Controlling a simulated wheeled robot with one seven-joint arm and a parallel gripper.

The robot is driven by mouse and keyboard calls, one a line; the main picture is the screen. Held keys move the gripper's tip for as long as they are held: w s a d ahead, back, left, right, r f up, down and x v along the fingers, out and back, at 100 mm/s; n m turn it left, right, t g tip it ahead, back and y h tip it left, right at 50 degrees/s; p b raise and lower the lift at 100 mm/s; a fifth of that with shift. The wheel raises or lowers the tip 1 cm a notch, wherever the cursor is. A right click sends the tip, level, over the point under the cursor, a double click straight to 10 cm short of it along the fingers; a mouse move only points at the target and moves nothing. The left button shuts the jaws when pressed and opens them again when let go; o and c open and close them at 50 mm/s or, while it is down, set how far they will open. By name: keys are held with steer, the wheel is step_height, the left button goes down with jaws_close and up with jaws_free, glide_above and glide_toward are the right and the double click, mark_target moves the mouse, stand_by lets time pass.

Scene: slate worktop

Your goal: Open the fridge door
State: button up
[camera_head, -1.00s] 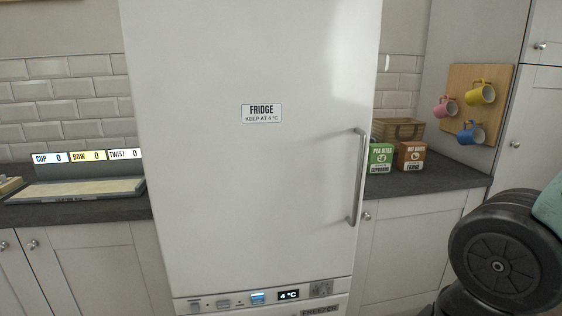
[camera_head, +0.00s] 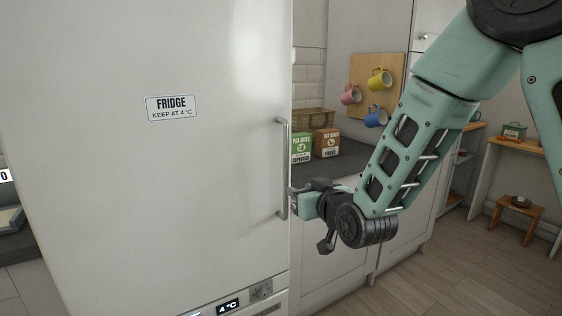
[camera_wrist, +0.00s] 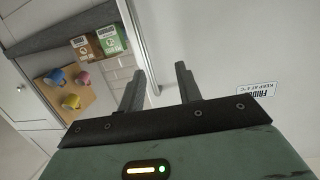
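The white fridge door (camera_head: 150,190) fills the left of the head view, and it looks shut. Its upright bar handle (camera_head: 284,150) is near the door's right edge. My gripper (camera_head: 297,190) is beside the lower part of the handle, reaching in from the right. In the wrist view my gripper (camera_wrist: 160,72) has its two dark fingers apart, one either side of the handle's line. The handle (camera_wrist: 135,45) slants down from the top and ends in the gap between the fingers. Contact with it cannot be told.
A slate worktop (camera_head: 345,163) right of the fridge carries a basket (camera_head: 312,118) and two boxes, one green (camera_head: 301,148) and one brown (camera_head: 327,142). Mugs hang on a wooden board (camera_head: 362,73). Floor (camera_head: 440,270) at the lower right is clear.

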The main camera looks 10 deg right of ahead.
mark_target(287, 159)
steer(key=w+p, duration=0.1)
steer(key=w, duration=0.5)
steer(key=w+r+t+p, duration=0.1)
steer(key=w, duration=0.6)
steer(key=w+t+h+p, duration=0.1)
steer(key=w, duration=0.5)
steer(key=shift+w+d+r+m, duration=0.2)
steer(key=shift+w+d+m, duration=0.2)
jaws_close()
